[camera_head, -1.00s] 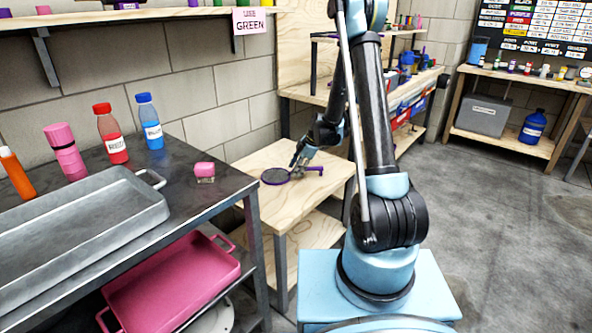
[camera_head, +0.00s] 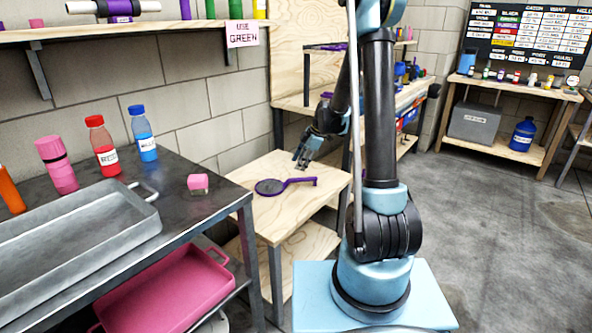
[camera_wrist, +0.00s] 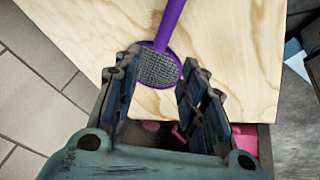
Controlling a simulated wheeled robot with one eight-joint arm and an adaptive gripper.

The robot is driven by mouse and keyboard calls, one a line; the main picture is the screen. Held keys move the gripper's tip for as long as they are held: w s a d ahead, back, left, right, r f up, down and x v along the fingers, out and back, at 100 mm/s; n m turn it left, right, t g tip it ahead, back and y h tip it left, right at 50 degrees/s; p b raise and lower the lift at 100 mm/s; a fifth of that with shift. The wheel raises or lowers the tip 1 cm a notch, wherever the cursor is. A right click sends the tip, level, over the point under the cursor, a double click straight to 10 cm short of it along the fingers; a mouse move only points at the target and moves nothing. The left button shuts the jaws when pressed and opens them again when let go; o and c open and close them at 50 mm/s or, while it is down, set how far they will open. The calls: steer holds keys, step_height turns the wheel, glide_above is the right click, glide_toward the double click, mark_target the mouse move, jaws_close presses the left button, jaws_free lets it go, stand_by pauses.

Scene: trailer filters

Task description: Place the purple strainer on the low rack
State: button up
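The purple strainer (camera_head: 271,187) lies flat on the top of a low light-wood rack (camera_head: 262,226), its round dark mesh to the left and its handle pointing right. In the wrist view the strainer's mesh (camera_wrist: 157,68) shows beyond the fingers, with the purple handle running up and away. My gripper (camera_head: 303,163) is above the strainer, apart from it, with its fingers pointing down. In the wrist view the two fingers (camera_wrist: 160,95) are spread with nothing between them.
A dark metal table (camera_head: 190,219) stands left with a grey tray (camera_head: 75,240), bottles and a small pink block (camera_head: 197,184). A pink tray (camera_head: 165,295) lies on its lower shelf. A wooden workbench (camera_head: 294,102) stands behind the rack. Open floor lies right.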

steer(key=s+d+r+m+h, duration=0.1)
steer(key=s+d+r+m, duration=0.45)
steer(key=s, duration=0.35)
steer(key=s+d+r+m+h, duration=0.1)
steer(key=s+d+r+m, duration=0.4)
steer(key=s, duration=0.4)
steer(key=s+d+f+m+h, duration=0.1)
steer(key=s+m, duration=0.4)
steer(key=s, duration=0.5)
steer(key=s+d+f+m+h, duration=0.1)
steer(key=s+d+m, duration=0.4)
steer(key=s, duration=0.6)
steer(key=shift+s+d+f+t+h, duration=0.15)
steer(key=shift+d+f+t+h, duration=0.2)
steer(key=shift+f, duration=0.5)
